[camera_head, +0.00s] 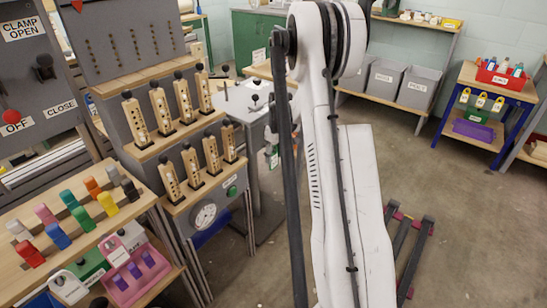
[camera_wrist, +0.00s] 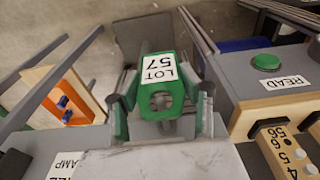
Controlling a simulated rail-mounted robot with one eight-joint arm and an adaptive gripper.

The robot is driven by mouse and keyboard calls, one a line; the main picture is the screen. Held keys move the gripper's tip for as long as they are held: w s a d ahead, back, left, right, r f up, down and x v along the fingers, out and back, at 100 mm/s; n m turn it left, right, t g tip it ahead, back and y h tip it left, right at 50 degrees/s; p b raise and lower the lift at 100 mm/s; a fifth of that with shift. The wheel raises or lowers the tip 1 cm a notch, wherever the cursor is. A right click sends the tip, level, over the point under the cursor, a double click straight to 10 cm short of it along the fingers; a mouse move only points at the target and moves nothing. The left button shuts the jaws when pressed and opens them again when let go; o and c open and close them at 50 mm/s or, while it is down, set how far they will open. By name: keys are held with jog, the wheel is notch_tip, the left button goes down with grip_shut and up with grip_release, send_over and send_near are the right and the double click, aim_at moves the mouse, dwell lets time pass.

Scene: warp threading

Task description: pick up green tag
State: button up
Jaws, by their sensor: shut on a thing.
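The green tag (camera_wrist: 158,82) is between the two fingers of my gripper (camera_wrist: 162,98) in the wrist view. It has a white label reading LOT 57 and a round hole below the label. A finger presses on each side of it, and the floor shows beyond. In the head view a small green piece with a white label (camera_head: 273,157) shows beside my arm, right of the wooden-block station; it looks like the same tag. My gripper is mostly hidden there.
A station with a green READ button (camera_wrist: 266,62) and numbered wooden blocks (camera_wrist: 283,150) stands close on the right in the wrist view. An orange-and-wood holder (camera_wrist: 62,98) is at left. In the head view, a rack of coloured blocks (camera_head: 120,222) stands lower left.

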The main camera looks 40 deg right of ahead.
jog(key=s+d+p, duration=0.3)
jog(key=s, duration=1.4)
jog(key=shift+s+r, duration=0.4)
jog(key=shift+r, duration=0.05)
jog(key=shift+d, duration=0.1)
